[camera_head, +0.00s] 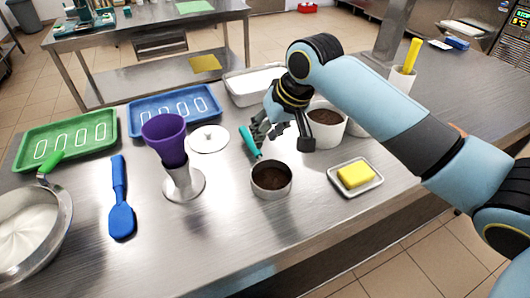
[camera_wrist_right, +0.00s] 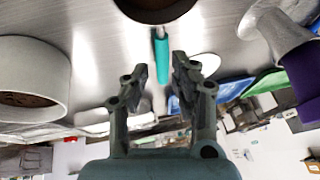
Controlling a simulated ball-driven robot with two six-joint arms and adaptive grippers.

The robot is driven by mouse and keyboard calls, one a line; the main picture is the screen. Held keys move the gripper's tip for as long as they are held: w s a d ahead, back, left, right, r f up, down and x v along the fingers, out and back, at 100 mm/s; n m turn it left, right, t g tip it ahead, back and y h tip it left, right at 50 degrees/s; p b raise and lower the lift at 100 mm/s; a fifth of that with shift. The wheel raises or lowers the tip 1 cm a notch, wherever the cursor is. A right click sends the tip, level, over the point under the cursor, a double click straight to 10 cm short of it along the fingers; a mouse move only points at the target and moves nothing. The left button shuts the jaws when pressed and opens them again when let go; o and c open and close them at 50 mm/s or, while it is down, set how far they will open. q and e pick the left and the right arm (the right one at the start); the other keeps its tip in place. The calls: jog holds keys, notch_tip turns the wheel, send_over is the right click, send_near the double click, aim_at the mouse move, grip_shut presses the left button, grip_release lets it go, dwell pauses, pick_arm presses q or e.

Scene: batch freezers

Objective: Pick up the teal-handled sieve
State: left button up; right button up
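The teal-handled sieve (camera_head: 249,141) shows mainly as its teal handle, slanting up from the small tub of brown powder (camera_head: 271,192) near the middle of the table. Its bowl end is hard to make out. My right gripper (camera_head: 270,134) is just right of the handle in the head view. In the right wrist view the sieve's handle (camera_wrist_right: 161,58) points in between the fingers of the right gripper (camera_wrist_right: 163,72). The fingers are apart, with a gap on both sides of the handle. My left gripper is not in view.
A purple funnel on a metal stand (camera_head: 165,135) and a white disc (camera_head: 208,139) stand left. A larger white tub (camera_head: 328,138) and a dish with a yellow sponge (camera_head: 355,175) are right. Blue (camera_head: 135,124) and green (camera_head: 22,158) trays lie behind.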

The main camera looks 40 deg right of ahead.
aim_at(258, 158)
jog(key=shift+w+a+f, duration=0.1)
jog(key=shift+w+f, duration=0.2)
jog(key=shift+f, duration=0.2)
jog(key=shift+w+f, duration=0.15)
jog(key=shift+f, duration=0.15)
jog(key=x, duration=0.5)
jog(key=shift+w+a, duration=0.1)
jog(key=shift+w, duration=0.05)
jog(key=shift+c, duration=0.4)
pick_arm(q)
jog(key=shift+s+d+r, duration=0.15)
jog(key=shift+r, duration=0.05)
pick_arm(e)
grip_shut()
